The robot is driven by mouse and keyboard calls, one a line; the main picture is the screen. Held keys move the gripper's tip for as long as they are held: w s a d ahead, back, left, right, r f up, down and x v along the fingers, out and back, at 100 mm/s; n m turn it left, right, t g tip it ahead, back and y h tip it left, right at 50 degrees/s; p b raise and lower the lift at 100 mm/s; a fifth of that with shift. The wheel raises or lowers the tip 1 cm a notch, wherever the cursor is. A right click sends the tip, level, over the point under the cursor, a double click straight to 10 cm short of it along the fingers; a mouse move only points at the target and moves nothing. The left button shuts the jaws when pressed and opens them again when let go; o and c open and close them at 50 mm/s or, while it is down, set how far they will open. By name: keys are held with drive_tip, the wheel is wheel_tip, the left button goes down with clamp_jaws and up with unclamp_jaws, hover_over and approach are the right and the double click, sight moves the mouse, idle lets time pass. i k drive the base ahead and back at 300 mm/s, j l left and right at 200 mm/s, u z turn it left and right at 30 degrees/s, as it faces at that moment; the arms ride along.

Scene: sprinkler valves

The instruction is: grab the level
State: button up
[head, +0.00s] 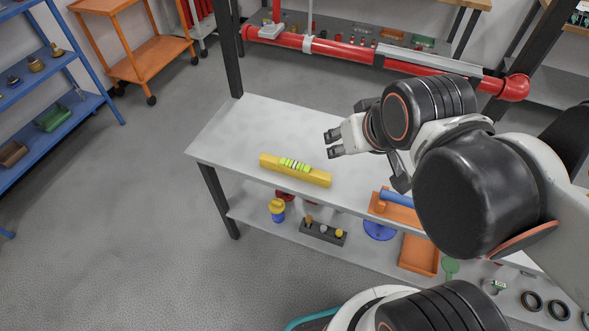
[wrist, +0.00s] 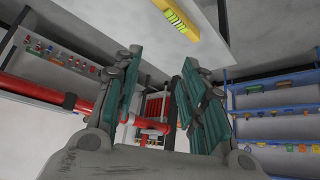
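The level (head: 295,170) is a yellow bar with a bright green vial section in its middle. It lies on the light grey workbench top (head: 240,125), close to the front edge. In the wrist view the level (wrist: 177,17) shows at the top, partly cut off by the frame edge. My gripper (head: 331,143) is above the bench, to the right of and behind the level in the head view, apart from it. In the wrist view my gripper (wrist: 155,100) has its two fingers spread with nothing between them.
An orange tray (head: 397,210) with a blue-handled tool sits on the bench to the right. A red pipe (head: 345,50) runs behind the bench. Blue shelves (head: 60,110) stand at the left. The bench's lower shelf holds several small parts. The bench's left end is clear.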

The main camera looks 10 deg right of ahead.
sight(301, 171)
drive_tip(key=k+j+z, duration=0.2)
drive_tip(key=j, duration=0.2)
drive_tip(key=k+j+z, duration=0.2)
drive_tip(key=j, duration=0.2)
drive_tip(key=k+j+z, duration=0.2)
drive_tip(key=j, duration=0.15)
drive_tip(key=i+j, duration=0.05)
drive_tip(key=i, duration=0.05)
